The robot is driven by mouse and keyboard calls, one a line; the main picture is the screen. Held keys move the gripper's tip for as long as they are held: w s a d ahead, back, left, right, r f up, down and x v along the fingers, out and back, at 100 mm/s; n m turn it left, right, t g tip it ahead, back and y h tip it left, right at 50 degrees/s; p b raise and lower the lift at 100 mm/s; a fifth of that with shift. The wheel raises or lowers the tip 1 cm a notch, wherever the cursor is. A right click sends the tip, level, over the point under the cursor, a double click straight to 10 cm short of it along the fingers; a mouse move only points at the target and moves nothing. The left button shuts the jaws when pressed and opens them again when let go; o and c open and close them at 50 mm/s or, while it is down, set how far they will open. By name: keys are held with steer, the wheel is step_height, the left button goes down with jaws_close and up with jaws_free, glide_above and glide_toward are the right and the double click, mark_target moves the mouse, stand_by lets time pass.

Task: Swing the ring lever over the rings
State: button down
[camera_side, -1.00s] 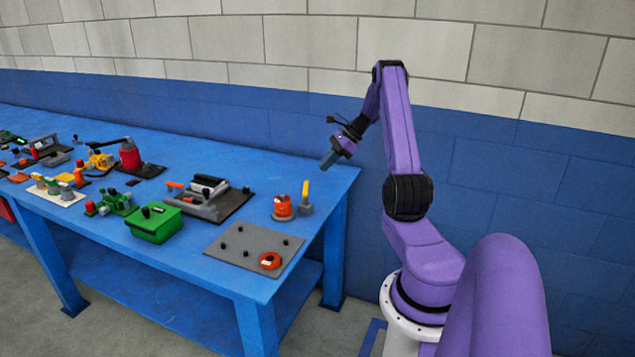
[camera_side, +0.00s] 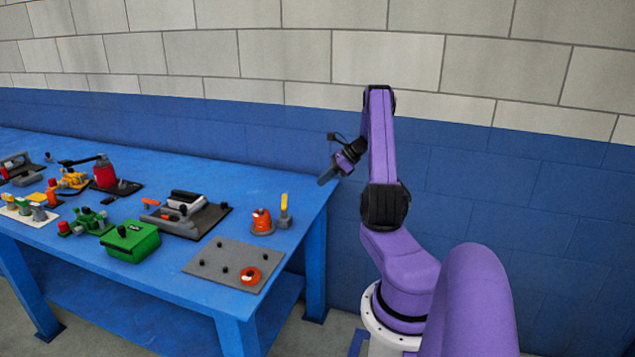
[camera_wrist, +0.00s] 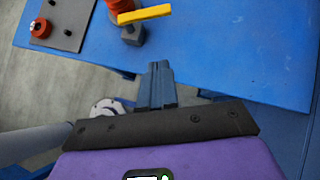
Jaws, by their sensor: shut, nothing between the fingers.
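The ring lever is a yellow handle (camera_side: 284,204) on a small grey post (camera_side: 284,222). It stands nearly upright in the side view, beside a stack of orange rings (camera_side: 262,222) on a grey base, not over it. In the wrist view the handle (camera_wrist: 145,14) crosses the top of the picture, above its post (camera_wrist: 133,37); the rings (camera_wrist: 120,5) are partly cut off there. My gripper (camera_side: 325,179) is shut and empty, above the table's right end, up and to the right of the lever. Its blue-grey fingers (camera_wrist: 160,67) are together and apart from the lever.
A grey plate (camera_side: 212,262) with black pegs and an orange-red ring (camera_side: 250,275) lies in front of the rings. A green box (camera_side: 131,243) and other fixtures stand farther left. Blue table (camera_wrist: 230,55) is bare to the lever's right in the wrist view.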

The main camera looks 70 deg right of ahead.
mark_target(285, 206)
steer(key=x, duration=0.8)
steer(key=shift+w+a, duration=0.2)
steer(key=shift+w, duration=0.35)
steer(key=shift+w+a, duration=0.25)
steer(key=shift+w, duration=0.3)
steer(key=shift+w+a, duration=0.3)
steer(key=shift+w, duration=0.45)
